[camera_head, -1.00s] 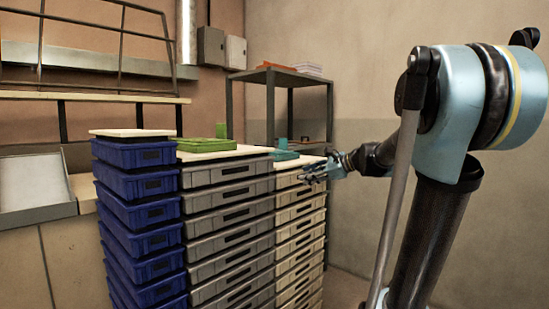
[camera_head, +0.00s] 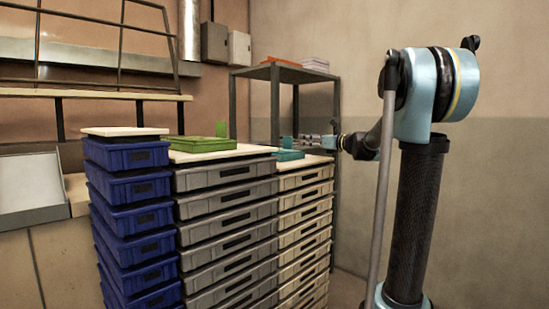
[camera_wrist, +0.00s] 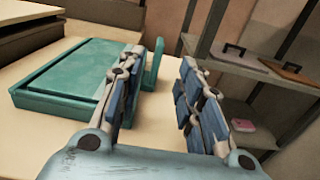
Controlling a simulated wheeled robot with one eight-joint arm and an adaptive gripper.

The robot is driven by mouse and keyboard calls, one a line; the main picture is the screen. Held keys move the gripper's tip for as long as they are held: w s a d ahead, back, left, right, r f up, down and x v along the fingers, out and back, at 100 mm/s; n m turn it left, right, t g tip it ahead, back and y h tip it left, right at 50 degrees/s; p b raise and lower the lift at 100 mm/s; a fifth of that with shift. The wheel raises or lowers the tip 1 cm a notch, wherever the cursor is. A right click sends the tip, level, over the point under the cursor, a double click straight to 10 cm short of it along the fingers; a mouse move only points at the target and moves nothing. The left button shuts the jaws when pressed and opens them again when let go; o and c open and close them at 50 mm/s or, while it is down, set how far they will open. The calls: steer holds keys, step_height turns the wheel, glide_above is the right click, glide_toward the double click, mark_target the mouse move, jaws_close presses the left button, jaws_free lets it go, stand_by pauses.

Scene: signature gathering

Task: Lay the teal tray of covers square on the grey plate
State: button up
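The teal tray (camera_head: 288,155) lies flat on a pale board (camera_head: 312,161) on top of the cream crate stack. In the wrist view the tray (camera_wrist: 62,78) fills the left, with a flat panel inside its raised rim; single covers cannot be told apart. A teal upright piece (camera_wrist: 153,64) stands at its right end; whether it is joined to the tray is unclear. My gripper (camera_wrist: 161,62) is open and empty, its fingers apart, with the left finger overlapping the tray's right end in view. In the head view my gripper (camera_head: 318,141) is beside the tray. I cannot make out a grey plate.
A green tray (camera_head: 200,144) lies on the grey crate stack (camera_head: 227,205), left of the teal one. Blue crates (camera_head: 128,190) with a pale lid stand further left. A metal shelf (camera_head: 272,74) stands close behind my gripper, with clipboards and a pink item (camera_wrist: 243,125).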

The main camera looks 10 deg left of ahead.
mark_target(288, 138)
steer(key=x, duration=0.6)
steer(key=shift+w+a, duration=0.1)
steer(key=shift+w, duration=0.1)
steer(key=shift+x, duration=2.9)
steer(key=shift+r, duration=0.15)
jaws_close()
